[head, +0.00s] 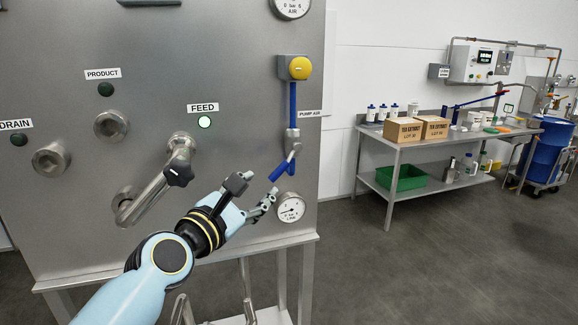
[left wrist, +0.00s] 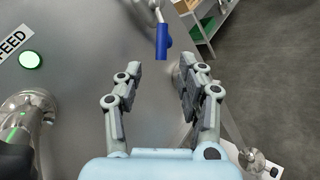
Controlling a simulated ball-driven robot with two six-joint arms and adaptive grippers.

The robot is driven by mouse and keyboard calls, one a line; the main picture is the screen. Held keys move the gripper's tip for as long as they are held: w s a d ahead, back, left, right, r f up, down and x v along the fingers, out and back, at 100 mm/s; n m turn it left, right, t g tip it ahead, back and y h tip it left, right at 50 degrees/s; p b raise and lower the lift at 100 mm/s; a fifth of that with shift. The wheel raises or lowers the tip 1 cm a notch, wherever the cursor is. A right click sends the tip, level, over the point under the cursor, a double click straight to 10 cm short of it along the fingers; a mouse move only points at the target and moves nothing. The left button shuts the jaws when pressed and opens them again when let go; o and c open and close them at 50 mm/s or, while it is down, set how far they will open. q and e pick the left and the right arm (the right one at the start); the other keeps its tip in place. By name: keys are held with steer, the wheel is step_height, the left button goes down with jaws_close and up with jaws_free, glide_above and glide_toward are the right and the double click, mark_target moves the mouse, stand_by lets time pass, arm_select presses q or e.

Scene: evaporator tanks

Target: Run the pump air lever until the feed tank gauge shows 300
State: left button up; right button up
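The pump air lever (head: 283,167), with a blue handle, hangs tilted down and left below a metal valve body on the steel panel, near the PUMP AIR label (head: 310,113). Its blue handle also shows in the left wrist view (left wrist: 162,42), just beyond the fingertips and between their lines. My left gripper (head: 259,188) is open and empty, left of and slightly below the handle; its fingers also show apart in the left wrist view (left wrist: 158,72). A round gauge (head: 291,208) sits below the lever; its reading is too small to tell. My right gripper is not in view.
The FEED lamp (head: 205,122) is lit green; the PRODUCT lamp (head: 106,89) is dark. A bent steel pipe with a black knob (head: 179,174) juts out left of my gripper. A yellow knob (head: 300,68) is above the lever. A workbench (head: 400,145) stands right.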

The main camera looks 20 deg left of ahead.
mark_target(277, 173)
arm_select(q)
steer(key=w, duration=0.3)
steer(key=w+d, duration=0.1)
steer(key=w, duration=0.2)
steer(key=w+d+b, duration=0.1)
steer(key=w, duration=0.2)
steer(key=shift+c, duration=0.5)
jaws_close()
